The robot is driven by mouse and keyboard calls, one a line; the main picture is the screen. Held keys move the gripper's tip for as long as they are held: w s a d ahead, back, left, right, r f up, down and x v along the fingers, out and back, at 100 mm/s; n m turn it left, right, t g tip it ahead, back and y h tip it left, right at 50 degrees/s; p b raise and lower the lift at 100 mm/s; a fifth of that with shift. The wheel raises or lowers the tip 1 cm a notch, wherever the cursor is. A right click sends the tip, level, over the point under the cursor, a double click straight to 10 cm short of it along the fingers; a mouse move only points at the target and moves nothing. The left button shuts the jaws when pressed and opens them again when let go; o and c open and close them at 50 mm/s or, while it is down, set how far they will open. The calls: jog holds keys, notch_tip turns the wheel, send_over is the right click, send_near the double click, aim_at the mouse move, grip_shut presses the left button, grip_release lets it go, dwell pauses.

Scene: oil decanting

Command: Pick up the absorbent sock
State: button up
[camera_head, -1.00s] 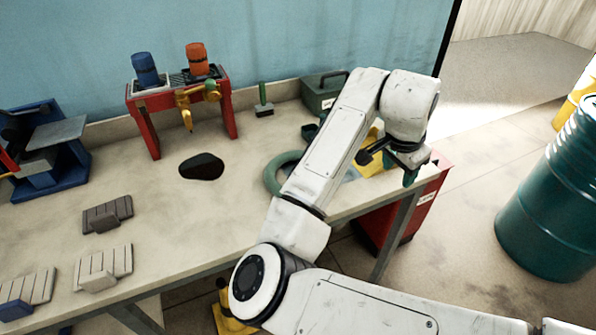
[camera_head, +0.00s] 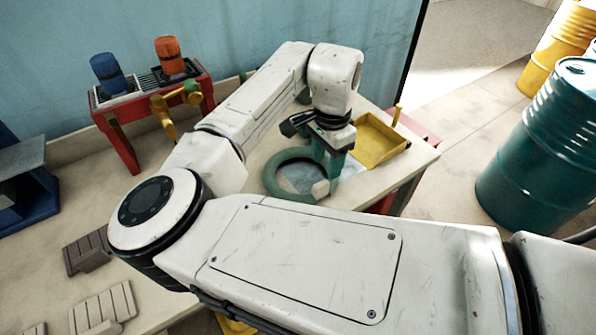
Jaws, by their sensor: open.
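The absorbent sock, a green ring (camera_head: 271,181), lies on the right part of the bench around a bluish-grey patch (camera_head: 303,177). A small pale block or tag (camera_head: 320,190) shows at its front right. My gripper (camera_head: 328,178) points down with its green fingers over the right side of the ring and hides part of it. The gripper is open. I cannot tell whether the fingers touch the sock or stand just above it.
A yellow tray (camera_head: 378,150) with an upright handle sits right of the gripper, near the bench edge. A red stand (camera_head: 124,150) holds a blue canister (camera_head: 108,72) and an orange one (camera_head: 168,55). A green drum (camera_head: 530,150) stands on the floor at right.

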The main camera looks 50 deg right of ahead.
aim_at(321, 184)
jog(key=shift+w+f+p, duration=0.2)
jog(key=shift+f+p, duration=0.2)
jog(key=shift+f, duration=1.7)
jog(key=shift+w+f+p, duration=0.2)
jog(key=shift+f+p, duration=0.15)
jog(key=shift+f, duration=1.75)
grip_shut()
